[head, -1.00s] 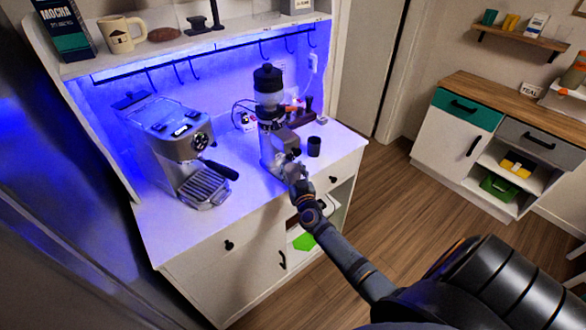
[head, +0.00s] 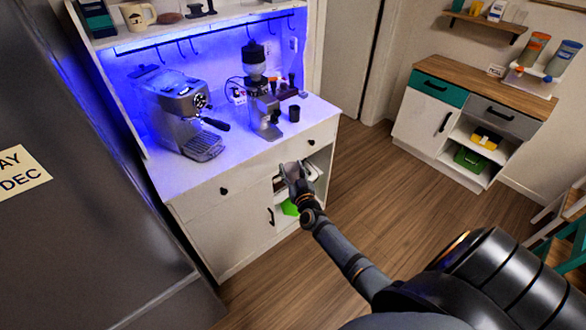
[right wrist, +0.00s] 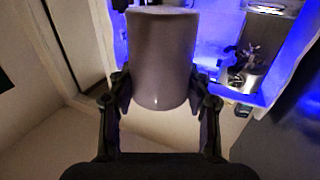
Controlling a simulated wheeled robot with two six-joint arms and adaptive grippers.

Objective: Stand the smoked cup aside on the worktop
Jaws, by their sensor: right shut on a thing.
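The smoked cup (right wrist: 162,60) is a grey-brown tumbler held between the fingers of my right gripper (right wrist: 160,100) in the right wrist view. In the head view, my right gripper (head: 293,176) is in front of the cabinet, just off the worktop's front edge, and the cup (head: 291,169) shows small there. The white worktop (head: 243,152) carries the espresso machine (head: 180,112) and the grinder (head: 262,105). My left gripper is not in view.
A small black cup (head: 294,113) stands right of the grinder. The worktop has bare room along its front edge and at its right end. An open shelf bay (head: 290,207) with a green item is below. A wood-topped cabinet (head: 480,88) stands at right.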

